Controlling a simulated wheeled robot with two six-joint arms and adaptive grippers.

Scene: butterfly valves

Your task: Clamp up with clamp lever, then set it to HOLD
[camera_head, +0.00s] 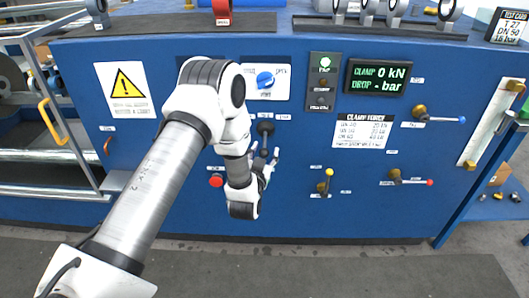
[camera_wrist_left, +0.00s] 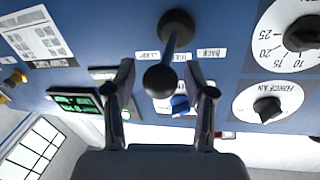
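The clamp lever (camera_head: 265,128) is a black lever on the blue panel. In the left wrist view its round knob (camera_wrist_left: 160,79) points toward the camera, with its dark base (camera_wrist_left: 176,26) behind. Small labels (camera_wrist_left: 183,56) sit beside the base, upside down and only partly legible. My left gripper (camera_head: 265,157) is at the lever, partly hidden by its own wrist. In the wrist view its fingers (camera_wrist_left: 159,70) stand apart on either side of the knob, with visible gaps. The display (camera_head: 378,77) reads CLAMP 0 kN and DROP - bar. My right gripper is not in view.
A blue selector knob (camera_head: 265,79) is above the lever. A red button (camera_head: 216,180) is at its lower left.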

